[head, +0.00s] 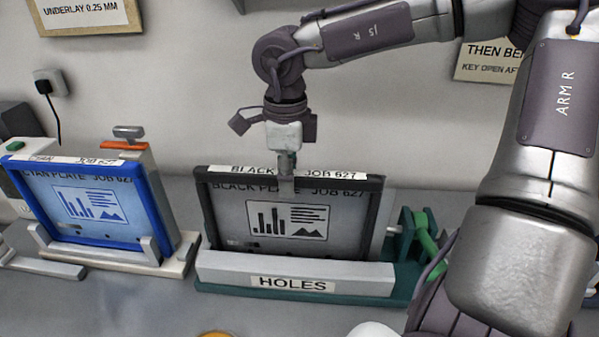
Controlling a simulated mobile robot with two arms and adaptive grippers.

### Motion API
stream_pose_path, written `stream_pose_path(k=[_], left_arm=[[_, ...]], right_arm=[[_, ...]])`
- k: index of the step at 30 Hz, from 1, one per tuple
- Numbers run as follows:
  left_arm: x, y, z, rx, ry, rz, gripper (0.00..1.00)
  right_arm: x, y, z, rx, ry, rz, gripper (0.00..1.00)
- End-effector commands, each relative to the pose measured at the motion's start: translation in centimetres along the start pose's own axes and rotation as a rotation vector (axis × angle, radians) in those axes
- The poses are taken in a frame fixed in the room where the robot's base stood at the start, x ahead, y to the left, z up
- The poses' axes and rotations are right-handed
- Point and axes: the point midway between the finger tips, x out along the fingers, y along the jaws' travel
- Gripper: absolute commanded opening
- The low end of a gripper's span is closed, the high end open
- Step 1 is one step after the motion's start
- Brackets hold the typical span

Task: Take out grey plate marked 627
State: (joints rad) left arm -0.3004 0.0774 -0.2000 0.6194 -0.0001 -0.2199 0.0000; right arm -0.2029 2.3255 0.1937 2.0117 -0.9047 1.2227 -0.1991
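The grey plate (232,213), labelled BLACK PLATE JOB 627, stands upright in a dark frame in the middle of the head view. Its lower edge is hidden behind the pale bar of a green holder marked HOLES (215,285). My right gripper (286,182) points down at the middle of the plate's top edge. One finger overlaps the label and the upper face of the plate. The other finger is hidden, so I cannot tell whether the gripper is closed on the edge. My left gripper is not in view.
A blue-framed cyan plate (40,200), also marked JOB 627, stands in a pale holder (100,257) at left. A green lever (425,240) is at the holder's right end, close to my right arm. The wall behind is close; bench in front is mostly clear.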

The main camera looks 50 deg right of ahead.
Motion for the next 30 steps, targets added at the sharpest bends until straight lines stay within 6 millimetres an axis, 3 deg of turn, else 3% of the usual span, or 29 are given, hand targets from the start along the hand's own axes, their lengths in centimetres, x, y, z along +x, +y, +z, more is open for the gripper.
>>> stream_pose_path(k=[9,30], left_arm=[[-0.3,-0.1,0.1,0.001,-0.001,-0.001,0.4],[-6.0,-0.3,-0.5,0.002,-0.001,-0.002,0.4]], right_arm=[[-0.5,0.0,0.0,0.0,-0.001,0.0,0.0],[-9.0,0.0,0.0,0.0,-0.001,0.0,0.0]])
